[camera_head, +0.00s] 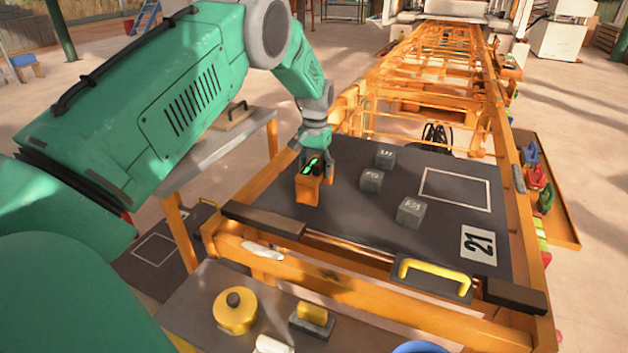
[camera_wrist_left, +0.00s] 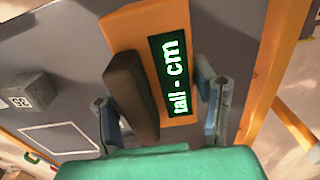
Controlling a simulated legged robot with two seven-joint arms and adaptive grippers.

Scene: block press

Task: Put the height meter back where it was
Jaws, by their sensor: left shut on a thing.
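The height meter (camera_head: 308,190) is an orange device with a dark grip and a green-lit display. It is upright at the left side of the dark board (camera_head: 345,230). My left gripper (camera_head: 315,160) is shut on its upper part from above. In the left wrist view the height meter (camera_wrist_left: 135,35) sits between my two fingers (camera_wrist_left: 162,118), its display reading "tall - cm". I cannot tell whether its base touches the board. My right gripper is not in view.
Grey numbered blocks (camera_head: 411,211) stand on the board, right of the meter. A yellow handle (camera_head: 435,273) is at the front. A side table (camera_head: 215,150) is left; a yellow pot (camera_head: 235,312) stands in front.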

